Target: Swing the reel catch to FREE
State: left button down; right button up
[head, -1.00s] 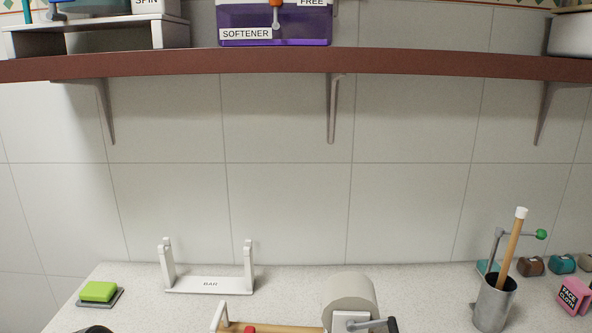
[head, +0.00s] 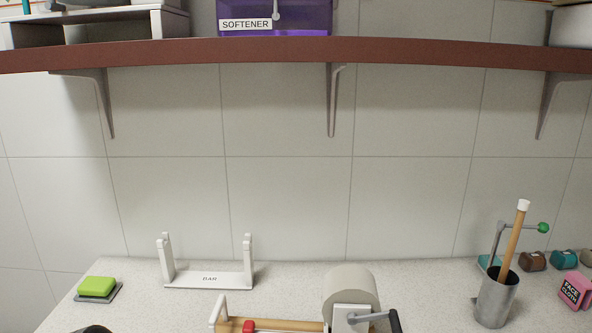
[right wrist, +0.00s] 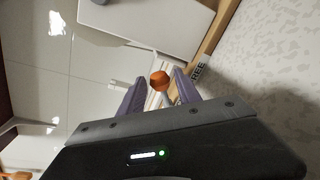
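In the right wrist view, an orange knob (right wrist: 159,78) shows between the two purple fingertips of my right gripper (right wrist: 160,82). The fingers stand apart, with a visible gap on the knob's left side; contact is not clear. A label (right wrist: 201,72), partly covered and reading "REE", sits just right of the knob on a tan strip. In the head view, the lower end of a grey lever (head: 276,16) shows on the purple SOFTENER box (head: 300,18); its top is out of frame. I cannot tell whether it belongs to that knob. My left gripper is out of view.
The red-brown shelf (head: 290,55) spans the wall above the counter. Below stand a white BAR stand (head: 208,279), a grey roll (head: 351,286) with a crank, and a metal cup (head: 495,299) holding a stick. A green sponge (head: 97,286) lies left.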

jog(key=shift+c, duration=0.4)
jog(key=c, duration=0.4)
jog(key=shift+d+f, duration=0.2)
jog(key=shift+f, duration=0.15)
jog(key=shift+c, duration=0.2)
jog(key=o, duration=0.6)
jog(key=shift+r, duration=0.1)
jog(key=s+p, duration=0.1)
jog(key=s, duration=0.3)
jog(key=s+r+p, duration=0.1)
jog(key=s, duration=0.1)
jog(key=shift+s+a+r+p, duration=0.1)
jog(key=shift+s+a+p, duration=0.2)
jog(key=shift+p, duration=0.05)
jog(key=shift+s, duration=0.45)
